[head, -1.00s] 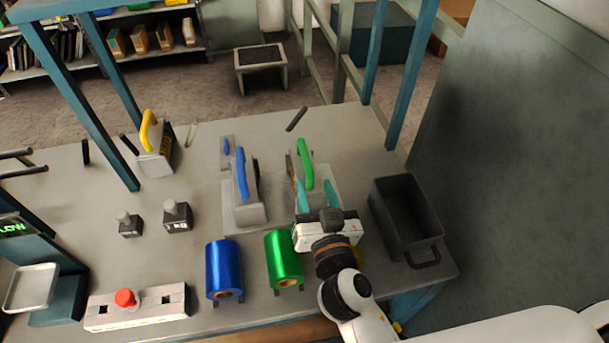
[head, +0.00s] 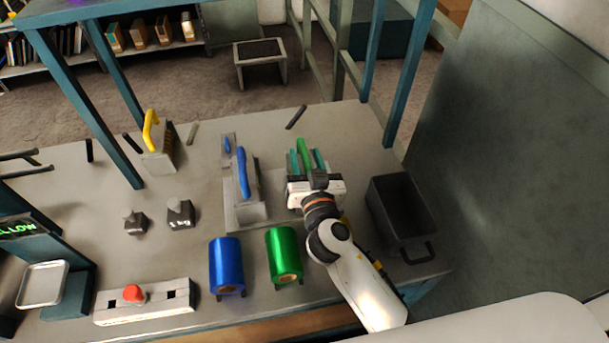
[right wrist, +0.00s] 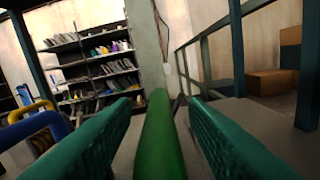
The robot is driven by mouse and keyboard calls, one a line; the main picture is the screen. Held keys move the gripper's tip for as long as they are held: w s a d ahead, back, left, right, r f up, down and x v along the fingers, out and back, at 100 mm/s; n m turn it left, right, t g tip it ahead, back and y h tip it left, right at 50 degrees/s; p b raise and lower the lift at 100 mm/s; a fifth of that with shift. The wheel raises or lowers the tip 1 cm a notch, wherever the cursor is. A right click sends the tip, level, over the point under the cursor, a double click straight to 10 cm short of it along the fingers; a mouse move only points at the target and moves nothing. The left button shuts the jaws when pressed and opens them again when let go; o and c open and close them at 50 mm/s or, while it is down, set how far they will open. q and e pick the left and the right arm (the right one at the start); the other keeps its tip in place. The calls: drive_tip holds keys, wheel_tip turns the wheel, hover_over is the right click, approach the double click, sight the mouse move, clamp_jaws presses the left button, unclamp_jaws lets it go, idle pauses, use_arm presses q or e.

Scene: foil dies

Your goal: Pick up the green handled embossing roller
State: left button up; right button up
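In the right wrist view the green handle (right wrist: 161,142) runs between the two fingers of my right gripper (right wrist: 160,125), with a visible gap on each side. The gripper is open. The roller's body is mostly hidden under the gripper. My left gripper is not in view.
A blue-handled tool (head: 243,190) stands close on the left. A green foil roll (head: 284,254) and a blue foil roll (head: 226,264) lie in front. A dark bin (head: 402,216) is at the right. A yellow-handled tool (head: 152,130) is at the back left.

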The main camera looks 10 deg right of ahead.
clamp_jaws()
idle(1.1)
drive_tip(key=shift+r, duration=0.15)
